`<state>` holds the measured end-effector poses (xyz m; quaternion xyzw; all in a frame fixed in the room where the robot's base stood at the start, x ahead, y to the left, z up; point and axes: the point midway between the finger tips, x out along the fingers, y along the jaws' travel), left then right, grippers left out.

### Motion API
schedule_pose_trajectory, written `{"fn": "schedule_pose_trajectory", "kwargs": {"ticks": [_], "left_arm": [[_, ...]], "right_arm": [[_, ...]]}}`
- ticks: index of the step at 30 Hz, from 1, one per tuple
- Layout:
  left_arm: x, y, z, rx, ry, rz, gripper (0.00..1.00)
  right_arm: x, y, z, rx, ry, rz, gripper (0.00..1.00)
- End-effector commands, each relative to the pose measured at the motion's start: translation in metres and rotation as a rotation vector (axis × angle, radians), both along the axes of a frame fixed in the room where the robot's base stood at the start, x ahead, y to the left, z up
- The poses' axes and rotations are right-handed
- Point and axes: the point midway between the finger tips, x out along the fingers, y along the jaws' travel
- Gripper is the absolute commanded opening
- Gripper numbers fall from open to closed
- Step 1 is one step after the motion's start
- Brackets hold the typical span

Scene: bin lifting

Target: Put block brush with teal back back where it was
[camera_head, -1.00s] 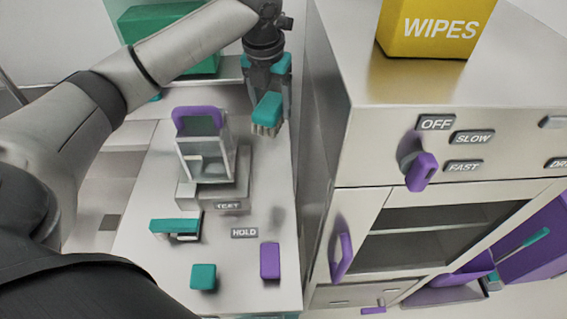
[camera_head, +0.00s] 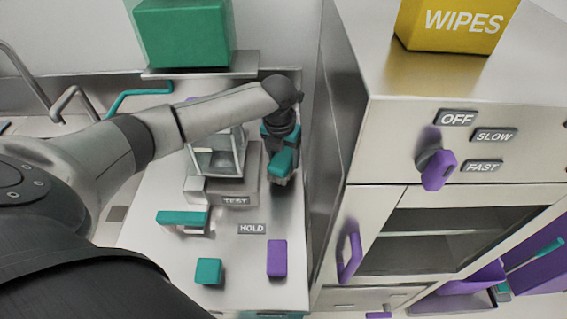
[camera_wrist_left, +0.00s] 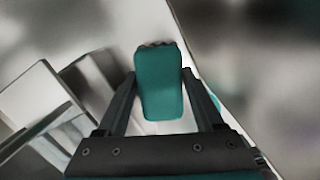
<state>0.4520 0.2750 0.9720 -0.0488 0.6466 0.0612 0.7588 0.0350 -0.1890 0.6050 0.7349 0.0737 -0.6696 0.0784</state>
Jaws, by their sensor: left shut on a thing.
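The block brush with teal back (camera_head: 284,161) is held by my left gripper (camera_head: 281,172), to the right of the clear-sided device on the narrow table. In the left wrist view the brush's teal back (camera_wrist_left: 158,85) lies between the two fingers (camera_wrist_left: 160,95), with a little of the bristle edge showing at its far end. In the head view the gripper and arm partly cover the brush, and I cannot tell whether it touches the table. My right gripper is in neither view.
The device (camera_head: 217,160) stands on a grey base labelled TEST. A teal-topped item (camera_head: 182,218), a HOLD label (camera_head: 252,228), a teal block (camera_head: 208,271) and a purple block (camera_head: 277,258) are nearer. A tall steel cabinet (camera_head: 335,150) closes off the right side.

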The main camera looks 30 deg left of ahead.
Motion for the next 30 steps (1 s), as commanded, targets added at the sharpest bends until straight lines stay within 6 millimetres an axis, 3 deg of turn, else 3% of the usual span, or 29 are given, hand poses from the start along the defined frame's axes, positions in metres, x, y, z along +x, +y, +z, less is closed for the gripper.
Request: {"fn": "schedule_pose_trajectory", "kwargs": {"ticks": [4,16,17,24,30], "left_arm": [[0.000,0.000,-0.024,-0.002,0.002,0.002,0.09],[0.000,0.000,-0.028,0.000,0.000,0.001,0.09],[0.000,0.000,-0.028,0.000,0.000,0.001,0.72],[0.000,0.000,-0.028,0.000,0.000,0.001,0.99],[0.000,0.000,-0.028,0.000,0.000,0.001,0.99]], "right_arm": [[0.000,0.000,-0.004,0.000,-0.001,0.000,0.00],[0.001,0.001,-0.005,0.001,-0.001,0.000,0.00],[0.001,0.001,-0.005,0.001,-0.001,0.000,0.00],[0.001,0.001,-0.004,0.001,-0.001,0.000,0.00],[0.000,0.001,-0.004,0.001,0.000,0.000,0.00]]}}
